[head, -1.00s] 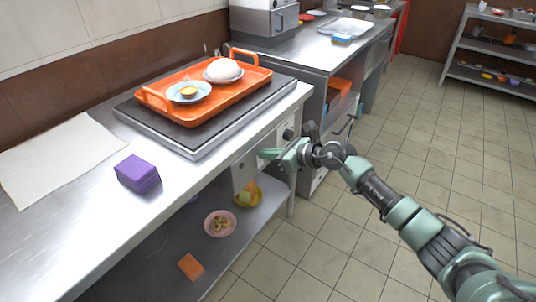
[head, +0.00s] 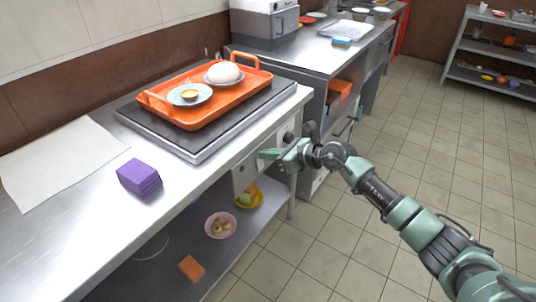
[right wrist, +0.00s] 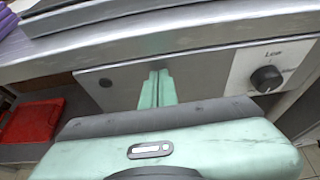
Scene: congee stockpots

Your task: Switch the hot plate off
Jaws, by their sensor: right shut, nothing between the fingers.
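The hot plate (head: 205,146) is a wide dark slab with a metal edge on the counter, with an orange tray on top. A black control knob (head: 289,137) sits on the counter's front panel below its right end. In the right wrist view the knob (right wrist: 266,79) is at the right, on a pale plate with a label above that seems to read "Low". My right gripper (head: 268,154) is shut and empty in front of the panel, left of the knob and apart from it. Its green fingers (right wrist: 158,88) point at the panel; I cannot tell whether they touch it. My left gripper is out of view.
The orange tray (head: 180,113) holds two small dishes, one with a white bun (head: 223,72). A purple sponge (head: 139,177) and a white sheet (head: 60,158) lie on the counter at left. A lower shelf (head: 150,270) holds bowls. The tiled floor at right is clear.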

